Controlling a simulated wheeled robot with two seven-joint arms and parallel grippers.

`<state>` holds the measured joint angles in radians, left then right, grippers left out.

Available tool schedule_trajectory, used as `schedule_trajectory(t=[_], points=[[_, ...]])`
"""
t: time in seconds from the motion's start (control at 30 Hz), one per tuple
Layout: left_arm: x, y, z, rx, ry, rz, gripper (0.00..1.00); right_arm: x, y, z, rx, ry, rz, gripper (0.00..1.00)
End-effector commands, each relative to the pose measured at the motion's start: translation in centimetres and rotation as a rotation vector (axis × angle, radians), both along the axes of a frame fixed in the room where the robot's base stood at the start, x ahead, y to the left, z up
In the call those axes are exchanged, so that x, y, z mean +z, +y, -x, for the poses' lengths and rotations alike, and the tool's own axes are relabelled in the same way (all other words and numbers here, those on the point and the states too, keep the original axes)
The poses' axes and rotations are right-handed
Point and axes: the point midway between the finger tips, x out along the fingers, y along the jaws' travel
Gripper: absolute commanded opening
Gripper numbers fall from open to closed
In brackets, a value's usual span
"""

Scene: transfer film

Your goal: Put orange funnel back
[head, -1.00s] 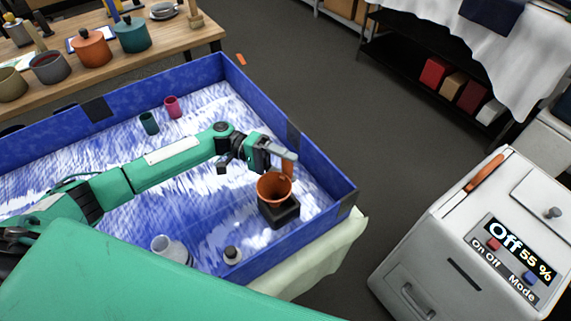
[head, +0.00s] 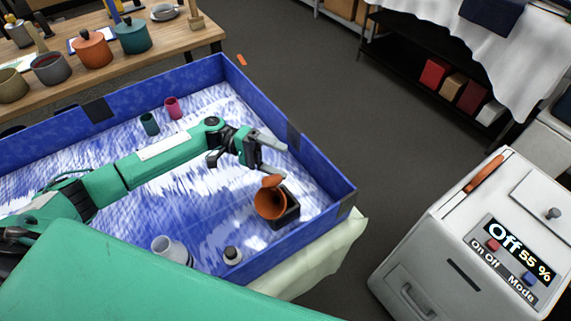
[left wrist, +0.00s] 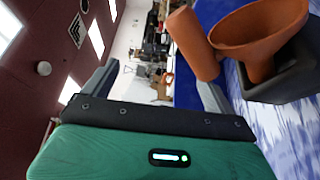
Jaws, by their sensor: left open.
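The orange funnel (head: 268,203) leans in a black block-shaped holder (head: 290,215) at the right end of the blue-walled tray (head: 335,215). Its wide mouth tips toward the head camera, and its short thick handle points up and away. My left gripper (head: 283,160) is open and empty just above and behind the funnel. In the left wrist view the funnel (left wrist: 262,28) sits over the dark holder (left wrist: 290,75), with its handle close to one finger. I cannot tell whether they touch. The spout's lower end is hidden. My right gripper is not in view.
A white container (head: 170,249) and a dark-capped bottle (head: 232,255) stand at the tray's near side. A green cup (head: 149,123) and a pink cup (head: 172,107) stand toward the back. A white machine (head: 470,245) stands at right.

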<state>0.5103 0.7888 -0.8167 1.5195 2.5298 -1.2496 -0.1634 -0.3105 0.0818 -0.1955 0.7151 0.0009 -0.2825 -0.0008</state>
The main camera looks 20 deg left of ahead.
Motion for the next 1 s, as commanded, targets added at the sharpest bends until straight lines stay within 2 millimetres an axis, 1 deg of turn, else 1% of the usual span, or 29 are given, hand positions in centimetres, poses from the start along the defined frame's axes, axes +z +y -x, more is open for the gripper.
schedule_trajectory(t=[0.03, 0.2, 0.3, 0.4, 0.5, 0.6, 1.0], points=[[-0.7, 1.3, -0.2, 0.003, 0.002, -0.001, 0.9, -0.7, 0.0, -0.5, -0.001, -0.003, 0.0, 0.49], [-0.6, 5.2, -0.9, 0.002, 0.002, -0.001, 0.9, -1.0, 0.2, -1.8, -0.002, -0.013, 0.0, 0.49], [-0.5, 6.9, -1.3, 0.002, 0.001, 0.0, 0.9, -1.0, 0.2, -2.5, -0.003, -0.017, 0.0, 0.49], [-0.4, 8.1, -1.5, 0.0, 0.001, 0.0, 0.9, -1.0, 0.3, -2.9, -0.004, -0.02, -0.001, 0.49], [-0.3, 8.9, -1.6, -0.001, 0.002, 0.0, 0.9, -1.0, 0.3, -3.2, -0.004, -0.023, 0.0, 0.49], [-0.2, 9.2, -1.6, -0.001, 0.002, 0.0, 0.9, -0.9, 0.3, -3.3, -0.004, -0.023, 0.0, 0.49], [-0.2, 9.1, -1.6, -0.001, 0.002, 0.0, 0.9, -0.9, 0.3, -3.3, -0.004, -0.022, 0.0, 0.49]])
